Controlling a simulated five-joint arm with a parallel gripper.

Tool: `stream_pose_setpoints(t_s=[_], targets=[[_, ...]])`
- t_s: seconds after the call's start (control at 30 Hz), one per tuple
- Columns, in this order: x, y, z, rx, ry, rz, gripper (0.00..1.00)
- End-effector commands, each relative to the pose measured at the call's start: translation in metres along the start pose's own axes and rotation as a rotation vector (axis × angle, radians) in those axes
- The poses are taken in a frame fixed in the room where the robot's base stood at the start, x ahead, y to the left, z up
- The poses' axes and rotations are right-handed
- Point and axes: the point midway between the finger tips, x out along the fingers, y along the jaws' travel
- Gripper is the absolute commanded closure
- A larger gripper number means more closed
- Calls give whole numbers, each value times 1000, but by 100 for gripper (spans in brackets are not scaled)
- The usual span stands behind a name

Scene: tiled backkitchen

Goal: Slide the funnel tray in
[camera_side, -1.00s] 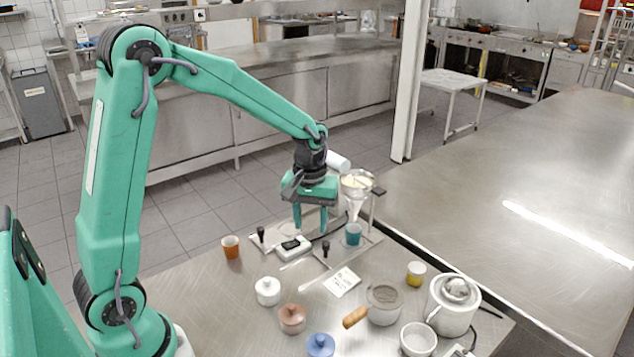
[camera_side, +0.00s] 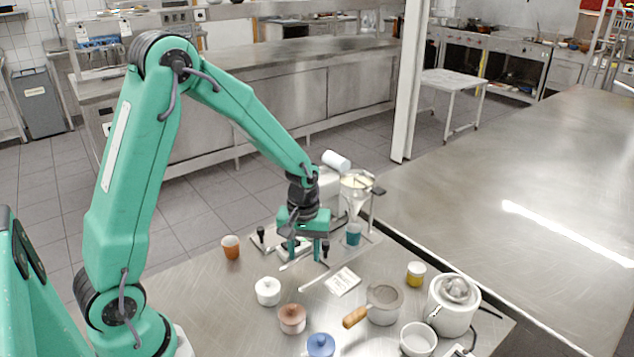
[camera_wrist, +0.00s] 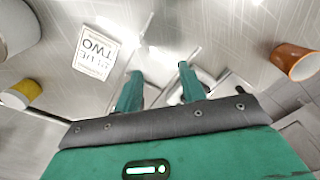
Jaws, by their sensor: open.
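The funnel (camera_side: 356,200) hangs in a stand at the back of the work table, above a teal cup (camera_side: 353,234). A flat metal plate (camera_side: 371,238) lies under that cup, with an upright black knob (camera_side: 325,246) near its front left. A second metal plate, with another black knob (camera_side: 260,234), lies farther left. I cannot tell which plate is the funnel tray. My gripper (camera_side: 304,258) points down between the two knobs, low over the table. In the wrist view its fingers (camera_wrist: 158,72) are apart with nothing clearly held between them. It partly hides a small white device.
An orange cup (camera_side: 231,247) stands left, and a yellow cup (camera_side: 416,273) right. A printed card (camera_side: 343,281) lies in front of the funnel. Lidded pots, a wooden-handled pan (camera_side: 383,304) and a white appliance (camera_side: 453,305) fill the front. The middle is partly clear.

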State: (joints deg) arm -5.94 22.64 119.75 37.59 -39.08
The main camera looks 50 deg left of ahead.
Motion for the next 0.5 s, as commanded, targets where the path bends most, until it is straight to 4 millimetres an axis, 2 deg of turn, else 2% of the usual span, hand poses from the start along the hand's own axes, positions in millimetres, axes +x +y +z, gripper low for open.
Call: stream_pose_setpoints(t_s=[0.27,0.5], targets=[[0,-23,23,-1,0,0,60],[-34,-22,22,0,3,3,60]])
